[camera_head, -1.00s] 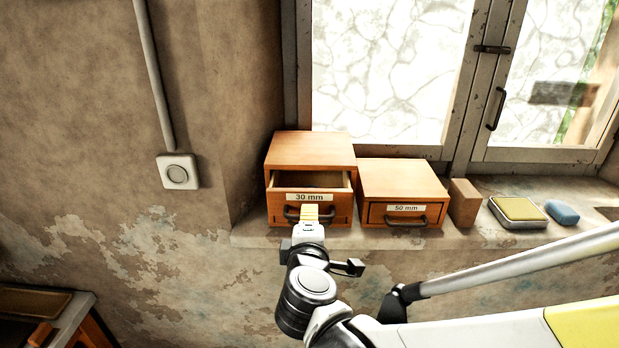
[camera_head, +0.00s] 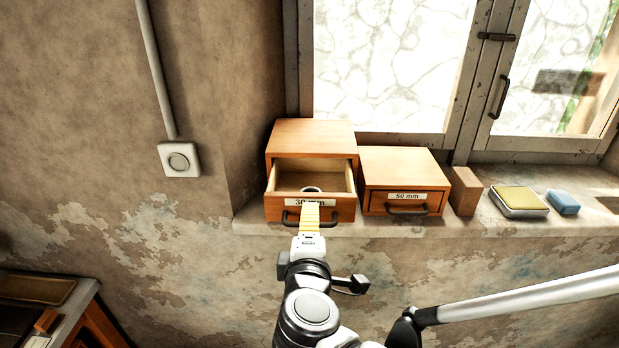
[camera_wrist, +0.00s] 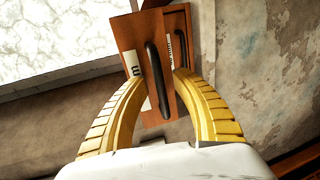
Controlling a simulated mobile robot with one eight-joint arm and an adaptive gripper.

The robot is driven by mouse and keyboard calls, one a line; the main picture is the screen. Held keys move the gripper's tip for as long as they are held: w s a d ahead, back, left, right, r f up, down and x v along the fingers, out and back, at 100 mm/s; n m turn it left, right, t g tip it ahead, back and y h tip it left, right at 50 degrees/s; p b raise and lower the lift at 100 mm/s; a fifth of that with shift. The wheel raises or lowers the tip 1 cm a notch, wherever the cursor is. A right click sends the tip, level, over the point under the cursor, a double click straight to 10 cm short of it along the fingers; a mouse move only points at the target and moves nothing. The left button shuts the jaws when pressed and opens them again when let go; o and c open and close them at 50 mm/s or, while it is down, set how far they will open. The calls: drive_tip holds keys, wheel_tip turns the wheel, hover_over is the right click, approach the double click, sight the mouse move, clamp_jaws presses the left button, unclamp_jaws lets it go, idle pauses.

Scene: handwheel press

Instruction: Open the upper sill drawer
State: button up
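The 30 mm drawer (camera_head: 282,207) is in the taller wooden box (camera_head: 312,137) on the left of the sill. It stands partly pulled out, and a round ring-like thing (camera_head: 312,189) shows inside. My gripper (camera_head: 311,208) is in front of the drawer's face and covers part of its label and handle. In the wrist view, the drawer's dark handle (camera_wrist: 153,62) lies between my yellow fingertips (camera_wrist: 160,76). The fingers are apart, with a gap visible on both sides of the handle. Whether one finger touches it is unclear.
A lower box with a shut 50 mm drawer (camera_head: 405,197) stands close on the right. Beyond it are a wooden block (camera_head: 465,191), a yellow-topped tin (camera_head: 519,200) and a blue block (camera_head: 563,202). A wall switch (camera_head: 179,160) is at left. The window (camera_head: 385,70) is behind.

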drive_tip(key=v, duration=1.2)
drive_tip(key=s+d+f+m+g+b, duration=0.2)
drive_tip(key=d+f+m+g+b, duration=0.6)
drive_tip(key=d+f+m, duration=0.9)
drive_tip(key=shift+d+f+m+y+b, duration=0.3)
drive_tip(key=shift+d+b, duration=0.7)
drive_tip(key=shift+b, duration=0.2)
drive_tip(key=shift+r, duration=0.1)
